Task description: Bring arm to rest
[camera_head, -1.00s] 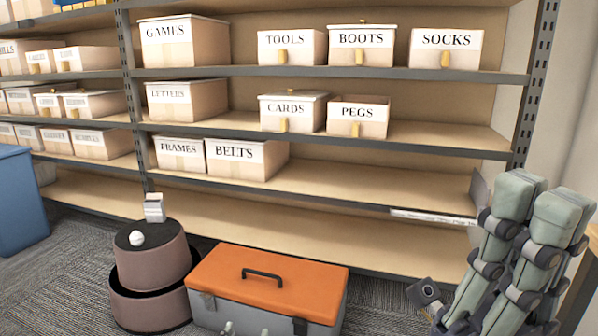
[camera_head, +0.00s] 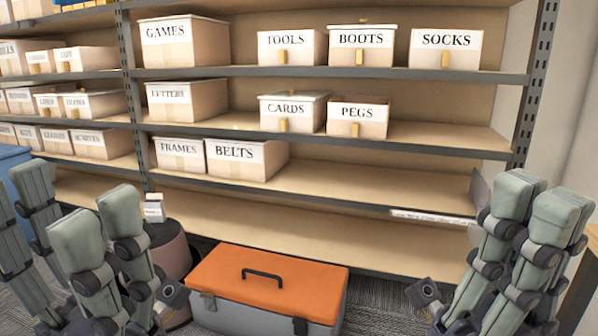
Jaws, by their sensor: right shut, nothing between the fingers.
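My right gripper (camera_head: 537,207) is at the right side of the head view, in front of the shelf's right end. Its grey-green fingers point upward, close together, with nothing between them. My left gripper (camera_head: 98,215) is now at the lower left, with grey-green segments also upright. Neither gripper is seen holding anything.
An orange-lidded toolbox (camera_head: 222,272) stands on the carpet between my arms. A round brown container (camera_head: 172,252) is partly hidden behind my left arm. A blue bin (camera_head: 12,158) is at the left edge. Shelving (camera_head: 330,235) with labelled boxes fills the back; its lowest shelves are mostly bare.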

